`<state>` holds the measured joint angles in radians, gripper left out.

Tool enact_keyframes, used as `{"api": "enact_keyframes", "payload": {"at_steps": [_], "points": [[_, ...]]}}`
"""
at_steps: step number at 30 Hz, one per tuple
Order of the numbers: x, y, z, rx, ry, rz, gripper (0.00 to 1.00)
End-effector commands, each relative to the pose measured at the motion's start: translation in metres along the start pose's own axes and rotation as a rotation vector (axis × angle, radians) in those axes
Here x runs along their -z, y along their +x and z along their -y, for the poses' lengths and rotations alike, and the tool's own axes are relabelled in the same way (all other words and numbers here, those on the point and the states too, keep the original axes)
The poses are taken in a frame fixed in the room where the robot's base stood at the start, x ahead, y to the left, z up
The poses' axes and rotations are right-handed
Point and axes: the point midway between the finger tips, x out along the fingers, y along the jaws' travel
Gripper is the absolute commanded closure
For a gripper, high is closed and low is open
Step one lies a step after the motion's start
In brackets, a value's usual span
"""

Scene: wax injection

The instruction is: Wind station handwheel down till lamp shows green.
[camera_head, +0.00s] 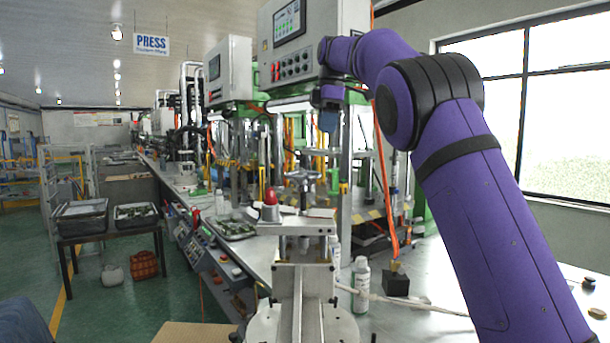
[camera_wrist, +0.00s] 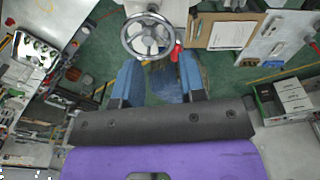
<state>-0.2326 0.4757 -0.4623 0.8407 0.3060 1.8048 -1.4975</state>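The station handwheel (camera_head: 303,182) is a grey metal wheel on top of the pale metal station (camera_head: 303,285) in the head view. In the wrist view the handwheel (camera_wrist: 126,40) shows from above as a spoked ring just beyond the fingertips. A lamp with a red dome (camera_head: 270,196) stands just left of the wheel in the head view; something red (camera_wrist: 177,54) shows beside the wheel in the wrist view. No green shows on the lamp. My gripper (camera_wrist: 160,68) has its two blue fingers wide apart with nothing between them. In the head view my gripper (camera_head: 328,120) points down, above the handwheel.
White bottles, one of them (camera_head: 361,285) right of the station, and a dark block (camera_head: 396,283) stand on the bench. Press machines with control panels (camera_head: 289,23) rise behind. A clipboard (camera_wrist: 232,35) lies right of the wheel in the wrist view.

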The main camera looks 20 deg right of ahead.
Motion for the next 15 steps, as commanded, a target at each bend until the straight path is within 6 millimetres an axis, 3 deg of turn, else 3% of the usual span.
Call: {"api": "enact_keyframes", "payload": {"at_steps": [1,6,15], "points": [[0.012,0.008,-0.011,0.011,-0.057,0.019,0.62],[0.043,0.024,-0.028,0.045,-0.228,0.061,0.62],[0.060,0.036,-0.035,0.067,-0.325,0.082,0.62]]}}
